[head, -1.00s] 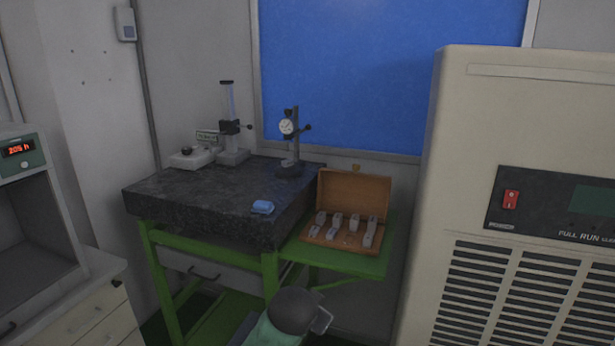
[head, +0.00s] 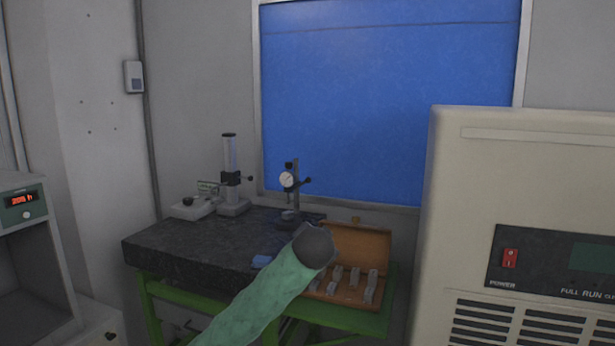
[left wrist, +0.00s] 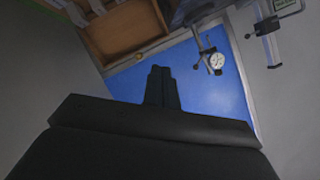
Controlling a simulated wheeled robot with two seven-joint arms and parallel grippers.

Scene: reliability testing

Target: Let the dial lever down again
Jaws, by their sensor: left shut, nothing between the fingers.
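The dial gauge (head: 287,179) has a round white face and sits on a dark upright stand (head: 296,200) at the back right of the granite plate (head: 190,244). Its lever is too small to make out. The dial also shows in the left wrist view (left wrist: 216,61), tilted, up and right of my left fingers. My left gripper (left wrist: 161,73) is shut and empty, with the dial apart from its tips. In the head view my left arm reaches up in front of the plate's right side, and its fingers cannot be made out. My right gripper is not in view.
An open wooden box (head: 362,250) of grey blocks stands on the green side shelf, partly behind my arm. A blue item (head: 262,261) lies on the plate's front edge. A taller stand (head: 230,178) is back left. A beige cabinet (head: 480,160) blocks the right.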

